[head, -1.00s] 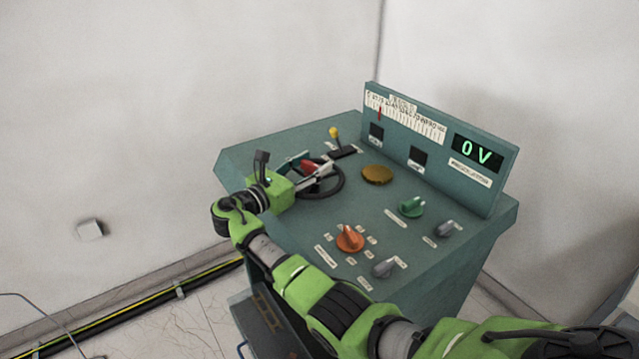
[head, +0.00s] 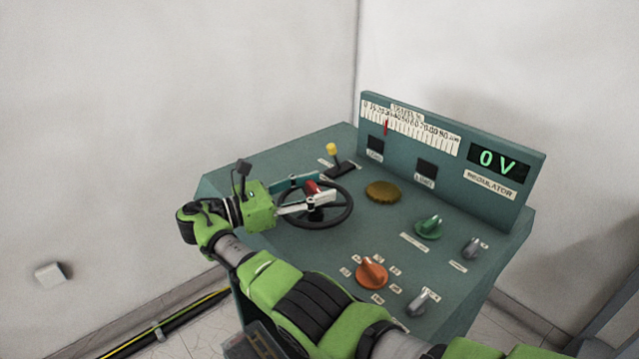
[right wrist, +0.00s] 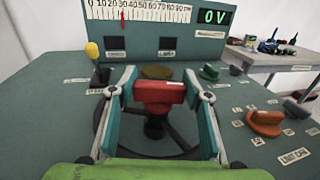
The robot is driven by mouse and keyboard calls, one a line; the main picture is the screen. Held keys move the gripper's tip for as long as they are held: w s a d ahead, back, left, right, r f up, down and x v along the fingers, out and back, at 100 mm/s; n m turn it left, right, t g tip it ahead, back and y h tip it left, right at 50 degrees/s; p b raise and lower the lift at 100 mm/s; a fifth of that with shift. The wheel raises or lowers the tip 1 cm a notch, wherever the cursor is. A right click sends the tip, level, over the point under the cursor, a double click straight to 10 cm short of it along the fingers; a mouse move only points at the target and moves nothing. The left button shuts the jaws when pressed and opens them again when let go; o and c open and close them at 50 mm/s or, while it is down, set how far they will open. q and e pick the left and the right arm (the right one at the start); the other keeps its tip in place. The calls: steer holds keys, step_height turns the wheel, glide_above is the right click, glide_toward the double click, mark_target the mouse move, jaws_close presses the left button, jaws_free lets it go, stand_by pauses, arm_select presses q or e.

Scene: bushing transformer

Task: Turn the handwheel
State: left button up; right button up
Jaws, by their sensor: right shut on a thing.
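The black handwheel (head: 346,215) lies on the sloping top of a teal control desk, towards its left side. A red handle (head: 312,187) stands up from the wheel. My right gripper (head: 308,193) reaches in from the left, with one finger on each side of the red handle and shut on it. In the right wrist view the handle (right wrist: 158,91) sits between the two fingers, with the wheel's rim (right wrist: 103,120) below, partly hidden by them. My left gripper is in neither view.
A yellow-tipped lever (head: 332,149), an amber dome (head: 383,191), a green knob (head: 429,227), an orange knob (head: 371,273) and grey knobs surround the wheel. The upright panel has a scale with a red pointer (head: 386,127) and a display (head: 499,161) reading 0 V.

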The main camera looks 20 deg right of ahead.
mark_target(315, 187)
steer(key=o, duration=1.6)
step_height(315, 187, up, 10)
